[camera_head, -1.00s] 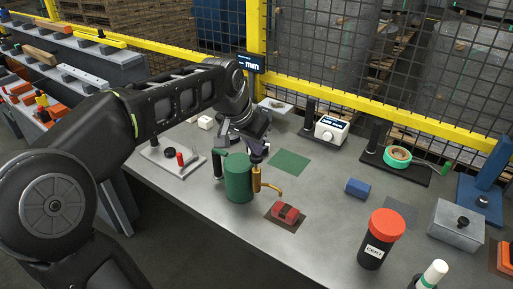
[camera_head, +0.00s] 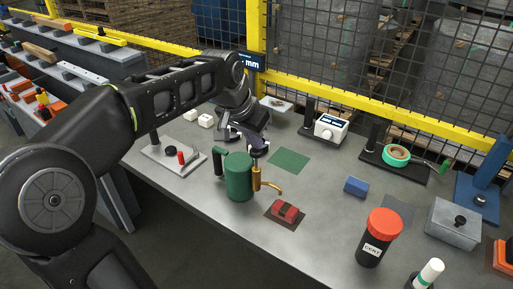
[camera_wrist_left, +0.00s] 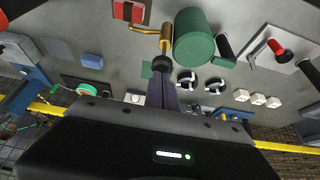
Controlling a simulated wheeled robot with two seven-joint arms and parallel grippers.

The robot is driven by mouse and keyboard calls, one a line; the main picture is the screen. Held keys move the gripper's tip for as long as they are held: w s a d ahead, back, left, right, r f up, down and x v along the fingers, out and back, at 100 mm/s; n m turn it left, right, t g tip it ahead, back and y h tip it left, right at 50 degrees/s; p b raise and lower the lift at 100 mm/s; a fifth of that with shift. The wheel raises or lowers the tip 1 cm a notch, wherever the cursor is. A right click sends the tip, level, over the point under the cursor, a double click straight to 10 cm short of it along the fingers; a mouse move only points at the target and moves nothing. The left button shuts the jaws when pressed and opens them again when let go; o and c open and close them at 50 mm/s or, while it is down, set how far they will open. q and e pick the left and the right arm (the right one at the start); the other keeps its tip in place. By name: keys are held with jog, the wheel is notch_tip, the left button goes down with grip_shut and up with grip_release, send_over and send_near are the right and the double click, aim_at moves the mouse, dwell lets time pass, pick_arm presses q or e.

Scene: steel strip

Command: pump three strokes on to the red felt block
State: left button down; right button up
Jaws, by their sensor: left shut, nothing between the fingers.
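The red felt block (camera_head: 285,211) lies on a dark brown mat on the bench; it also shows at the top of the wrist view (camera_wrist_left: 130,11). Behind it to the left stands the green can (camera_head: 238,177) with a black handle. Its brass pump (camera_head: 256,181) has a curved spout pointing toward the block; the wrist view shows the brass tube (camera_wrist_left: 166,37) too. My left gripper (camera_head: 258,148) is shut and empty, just above the pump's dark top. I cannot tell whether they touch. My right gripper is not in view.
A blue block (camera_head: 355,187), a black jar with a red lid (camera_head: 379,237) and a grey box (camera_head: 457,224) stand to the right. A plate with a red-handled fixture (camera_head: 172,160) is at left. Yellow-railed mesh fencing runs behind. A green mat (camera_head: 289,160) lies clear.

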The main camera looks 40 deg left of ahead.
aim_at(255, 151)
pick_arm(q)
jog(key=shift+f+b, duration=1.5)
jog(key=shift+f, duration=0.35)
jog(key=shift+r, duration=0.1)
jog(key=shift+r+p, duration=0.95)
jog(key=shift+r, duration=0.25)
jog(key=shift+r+p, duration=0.8)
jog(key=shift+r, duration=0.25)
